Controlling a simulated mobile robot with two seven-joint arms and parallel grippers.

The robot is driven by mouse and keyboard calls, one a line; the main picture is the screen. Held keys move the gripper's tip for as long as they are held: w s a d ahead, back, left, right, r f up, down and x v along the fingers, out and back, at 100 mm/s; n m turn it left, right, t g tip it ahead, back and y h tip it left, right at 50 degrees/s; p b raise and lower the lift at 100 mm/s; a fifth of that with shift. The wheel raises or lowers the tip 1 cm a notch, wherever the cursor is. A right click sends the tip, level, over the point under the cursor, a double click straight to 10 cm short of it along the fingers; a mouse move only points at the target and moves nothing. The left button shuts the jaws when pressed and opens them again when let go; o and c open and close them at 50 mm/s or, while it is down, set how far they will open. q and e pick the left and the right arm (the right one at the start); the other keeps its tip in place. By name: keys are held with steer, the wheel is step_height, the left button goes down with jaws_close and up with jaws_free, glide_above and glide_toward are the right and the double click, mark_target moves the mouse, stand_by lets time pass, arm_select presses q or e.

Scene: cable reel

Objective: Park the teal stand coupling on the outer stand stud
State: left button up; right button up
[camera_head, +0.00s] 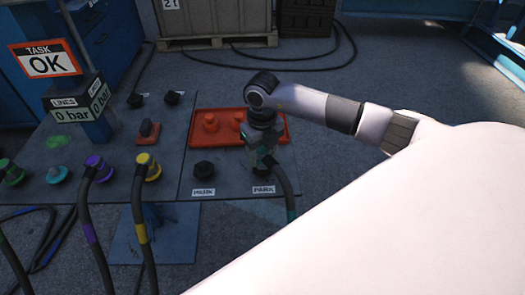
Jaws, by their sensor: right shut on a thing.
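My right gripper (262,156) points down over the right-hand PARK place on the stand panel. It is shut on the teal coupling, which is mostly hidden by the fingers. A dark hose with a teal band (291,215) runs from there down to the right. The outer stand stud is hidden under the gripper, above the right PARK label (264,189). I cannot tell whether the coupling sits on it. The other PARK place has a bare black stud (204,169). My left gripper is not in view.
An orange tray (197,137) with orange caps lies behind the gripper. Purple (97,166) and yellow (149,168) couplings with hoses are at left, beside a teal port (56,174) and a green one (10,172). A sign post (98,128) reads 0 bar; a sign reads TASK OK.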

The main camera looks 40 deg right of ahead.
steer(key=shift+f+b, duration=0.35)
steer(key=shift+f, duration=0.15)
steer(key=o, duration=1.2)
steer(key=shift+o, duration=0.2)
steer(key=shift+r, duration=0.1)
steer(key=shift+r+p, duration=0.35)
steer(key=shift+r, duration=3.2)
